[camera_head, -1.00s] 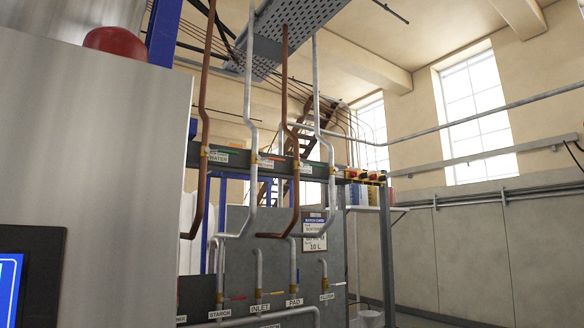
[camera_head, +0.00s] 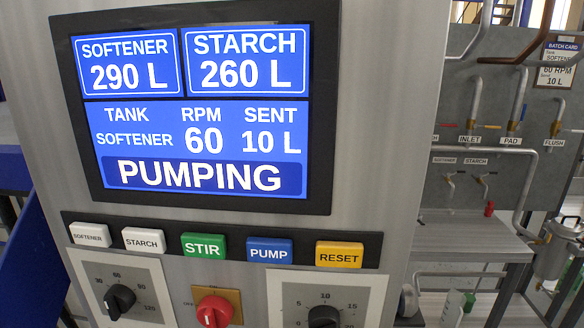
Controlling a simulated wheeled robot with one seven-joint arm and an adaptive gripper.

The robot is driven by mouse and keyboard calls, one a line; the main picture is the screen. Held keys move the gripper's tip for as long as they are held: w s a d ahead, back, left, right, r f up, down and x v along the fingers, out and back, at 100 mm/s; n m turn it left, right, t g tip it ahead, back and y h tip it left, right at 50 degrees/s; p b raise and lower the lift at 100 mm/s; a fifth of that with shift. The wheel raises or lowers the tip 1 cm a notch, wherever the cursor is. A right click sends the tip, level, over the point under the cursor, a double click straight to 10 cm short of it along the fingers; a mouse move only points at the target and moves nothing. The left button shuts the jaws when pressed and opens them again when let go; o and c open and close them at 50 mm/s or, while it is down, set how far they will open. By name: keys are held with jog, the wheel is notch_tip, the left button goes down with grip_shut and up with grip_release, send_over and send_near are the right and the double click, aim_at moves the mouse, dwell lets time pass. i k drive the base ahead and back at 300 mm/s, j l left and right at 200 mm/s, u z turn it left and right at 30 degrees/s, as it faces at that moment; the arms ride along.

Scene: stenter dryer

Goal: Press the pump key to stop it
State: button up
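The blue PUMP key (camera_head: 269,251) sits in a row of keys under the screen, between the green STIR key (camera_head: 204,246) and the yellow RESET key (camera_head: 339,254). The screen (camera_head: 195,110) reads PUMPING, tank SOFTENER, RPM 60, SENT 10 L. It also shows softener 290 L and starch 260 L. My gripper is not in view.
White SOFTENER (camera_head: 89,235) and STARCH (camera_head: 143,240) keys are at the left of the row. Below are a black knob (camera_head: 119,299), a red switch (camera_head: 214,311) and another black knob (camera_head: 324,317). A grey pipe panel (camera_head: 440,192) and bench (camera_head: 462,235) stand at the right.

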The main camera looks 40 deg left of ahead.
aim_at(274, 251)
jog(key=u, duration=2.2)
